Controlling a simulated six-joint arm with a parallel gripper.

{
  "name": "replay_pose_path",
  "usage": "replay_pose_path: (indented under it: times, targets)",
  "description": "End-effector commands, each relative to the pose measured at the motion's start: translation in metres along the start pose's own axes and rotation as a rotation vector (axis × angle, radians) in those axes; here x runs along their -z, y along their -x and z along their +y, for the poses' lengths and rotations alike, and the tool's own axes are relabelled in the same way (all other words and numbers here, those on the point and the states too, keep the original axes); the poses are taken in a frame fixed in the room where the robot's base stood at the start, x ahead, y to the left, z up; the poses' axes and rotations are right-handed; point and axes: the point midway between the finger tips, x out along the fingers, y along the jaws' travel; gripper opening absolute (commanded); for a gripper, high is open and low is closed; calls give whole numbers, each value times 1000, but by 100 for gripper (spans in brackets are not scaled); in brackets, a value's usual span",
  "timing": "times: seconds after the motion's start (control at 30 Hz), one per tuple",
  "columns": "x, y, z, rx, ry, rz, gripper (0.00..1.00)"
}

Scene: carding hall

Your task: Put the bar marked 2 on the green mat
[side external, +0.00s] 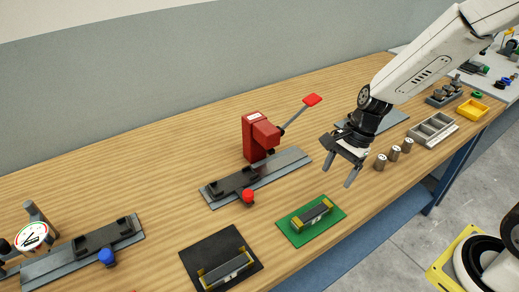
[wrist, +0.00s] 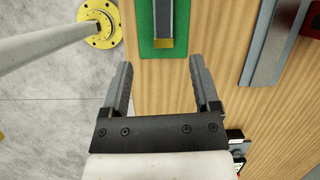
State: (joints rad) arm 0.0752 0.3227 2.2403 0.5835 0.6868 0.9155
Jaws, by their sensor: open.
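The green mat (side external: 299,238) lies near the table's front edge; it also shows at the top of the wrist view (wrist: 146,30). A grey bar (side external: 315,213) with yellow pieces at its ends sits on it, and part of this shows in the wrist view (wrist: 164,18). A similar grey bar (side external: 228,270) with yellow ends sits on a black mat (side external: 242,239) to the left. I cannot read a number on either bar. My gripper (side external: 339,173) is open and empty above the table, just beyond the green mat; its fingers (wrist: 160,64) point toward the mat in the wrist view.
A red press (side external: 256,138) with a raised lever stands behind the mats on a grey rail. Several small metal cylinders (side external: 380,163) and a grey tray (side external: 434,130) stand to the right. A dial gauge (side external: 31,236) is at far left. Bare wood lies between.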

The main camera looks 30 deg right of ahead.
Motion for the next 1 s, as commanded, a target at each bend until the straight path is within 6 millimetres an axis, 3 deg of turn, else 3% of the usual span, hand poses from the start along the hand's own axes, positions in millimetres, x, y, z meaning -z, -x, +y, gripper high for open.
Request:
replay_pose_path:
  times: [0.17,0.6,0.8,1.0]
  targets:
    - [5,6,15,-1,269,90,79]
    - [20,27,54,-88,1249,383,79]
    - [21,31,60,-122,1461,439,79]
    - [21,32,60,-128,1491,446,79]
